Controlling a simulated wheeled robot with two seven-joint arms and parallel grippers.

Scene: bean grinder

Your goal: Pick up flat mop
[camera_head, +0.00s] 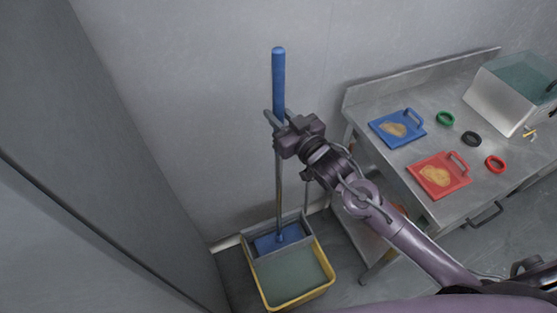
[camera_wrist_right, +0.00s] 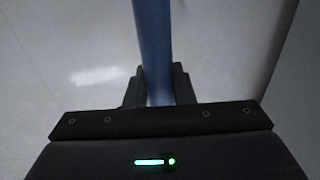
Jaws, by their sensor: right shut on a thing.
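The flat mop (camera_head: 279,78) stands near upright by the back wall, with a blue upper handle, a metal lower pole and a blue head. Its head sits in the far part of a yellow-rimmed bucket (camera_head: 328,283) on the floor. My right gripper (camera_head: 275,119) is shut on the mop's handle at the lower end of the blue part. In the right wrist view the blue handle (camera_wrist_right: 153,45) runs between the two dark fingers. My left gripper is not in view.
A metal table (camera_head: 391,110) stands at the right, with a blue tray (camera_head: 378,130), a red tray (camera_head: 428,190), several coloured rings and a clear-topped metal box (camera_head: 500,97). A grey wall panel (camera_head: 75,190) is close on the left. Some floor is bare between bucket and table.

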